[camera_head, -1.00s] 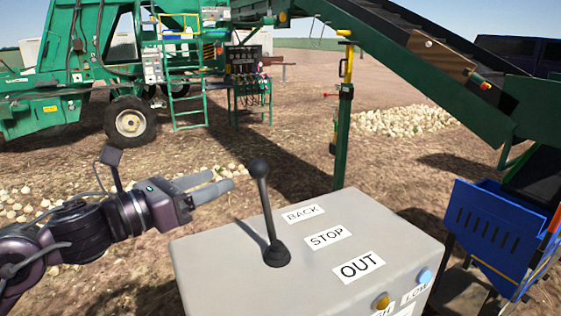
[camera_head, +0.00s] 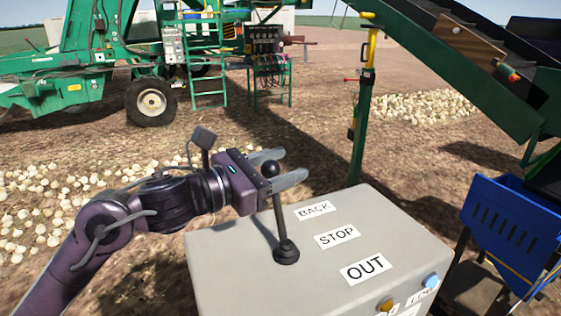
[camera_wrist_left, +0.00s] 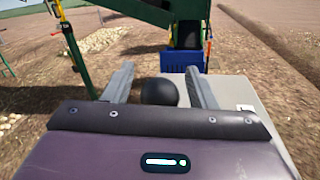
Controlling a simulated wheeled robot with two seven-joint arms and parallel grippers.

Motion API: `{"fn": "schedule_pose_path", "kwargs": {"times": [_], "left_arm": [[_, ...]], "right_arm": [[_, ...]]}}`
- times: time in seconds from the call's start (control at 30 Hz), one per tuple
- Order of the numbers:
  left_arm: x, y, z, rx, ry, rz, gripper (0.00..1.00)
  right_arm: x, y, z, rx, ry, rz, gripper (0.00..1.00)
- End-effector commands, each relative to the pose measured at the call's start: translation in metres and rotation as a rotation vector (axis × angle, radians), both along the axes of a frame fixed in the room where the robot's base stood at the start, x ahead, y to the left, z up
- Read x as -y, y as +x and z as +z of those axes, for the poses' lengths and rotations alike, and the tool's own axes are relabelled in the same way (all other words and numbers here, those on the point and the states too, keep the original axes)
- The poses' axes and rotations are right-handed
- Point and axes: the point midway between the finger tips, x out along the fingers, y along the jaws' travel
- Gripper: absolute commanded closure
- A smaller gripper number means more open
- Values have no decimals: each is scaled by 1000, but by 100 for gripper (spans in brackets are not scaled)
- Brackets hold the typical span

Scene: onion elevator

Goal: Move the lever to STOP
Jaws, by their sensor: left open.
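The black lever (camera_head: 279,215) rises from a round base on top of the grey control box (camera_head: 235,262). Its shaft leans slightly left in the head view, and its base is roughly level with the STOP label (camera_head: 337,236). The BACK label (camera_head: 314,209) is on the far side and the OUT label (camera_head: 366,268) on the near side. My left gripper (camera_head: 294,163) is open, with one finger on each side of the lever's ball knob (camera_head: 271,169). The wrist view shows the knob (camera_wrist_left: 159,92) between the spread fingers; contact is unclear. My right gripper is not in view.
An orange button (camera_head: 385,305) and a light blue button (camera_head: 431,280) sit at the box's near edge. A green post (camera_head: 361,135) stands behind the box, and a blue bin (camera_head: 508,230) is to the right. Onions lie on the ground.

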Motion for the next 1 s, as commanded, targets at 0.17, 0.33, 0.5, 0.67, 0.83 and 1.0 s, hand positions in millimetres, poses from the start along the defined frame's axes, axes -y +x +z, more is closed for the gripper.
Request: {"fn": "schedule_pose_path", "kwargs": {"times": [0.17,0.33,0.5,0.67,0.83,1.0], "left_arm": [[0,0,0,-1,-1,0,55],[0,0,0,-1,-1,0,77],[0,0,0,-1,-1,0,99],[0,0,-1,1,-1,0,100],[3,-7,-3,49,19,-1,100],[8,-20,1,146,55,0,100]], "right_arm": [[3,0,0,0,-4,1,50],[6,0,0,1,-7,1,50],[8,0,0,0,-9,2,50],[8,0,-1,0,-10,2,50],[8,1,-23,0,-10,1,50],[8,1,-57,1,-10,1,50]]}}
